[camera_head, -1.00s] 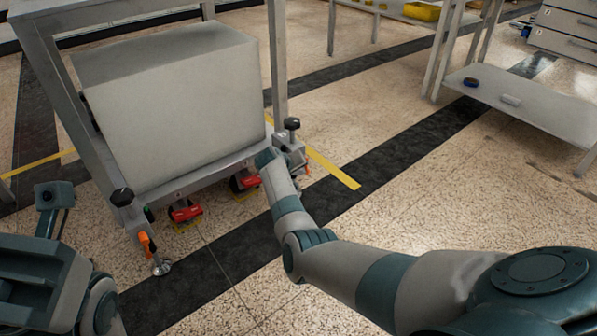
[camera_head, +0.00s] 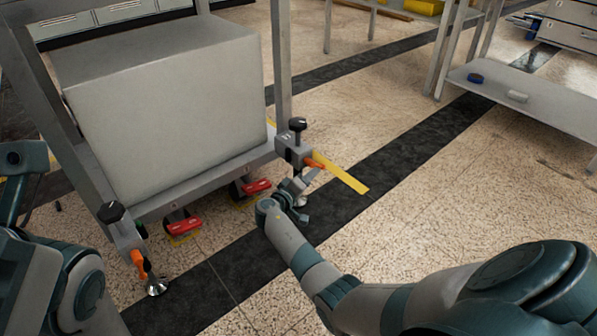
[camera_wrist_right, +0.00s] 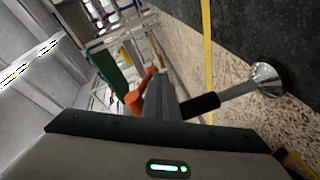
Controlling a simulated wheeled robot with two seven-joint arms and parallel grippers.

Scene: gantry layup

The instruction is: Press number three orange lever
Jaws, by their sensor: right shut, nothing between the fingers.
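Two orange levers sit on corner clamps of the metal frame. One orange lever (camera_head: 315,165) is at the right corner, below a black knob (camera_head: 298,124). The other orange lever (camera_head: 140,263) is at the left corner. I cannot read any number on them. My right gripper (camera_head: 307,180) is shut and empty, just below and beside the right lever; whether it touches is unclear. In the right wrist view this lever (camera_wrist_right: 138,97) shows just beyond the fingers, partly hidden by them. My left arm shows at the left edge, but its gripper is out of view.
The frame carries a large grey box (camera_head: 165,110). Red pedals (camera_head: 257,187) on casters are under its front edge. A chrome levelling foot (camera_wrist_right: 266,79) stands near my right fingers. A grey shelf (camera_head: 540,105) is at right; open floor lies between.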

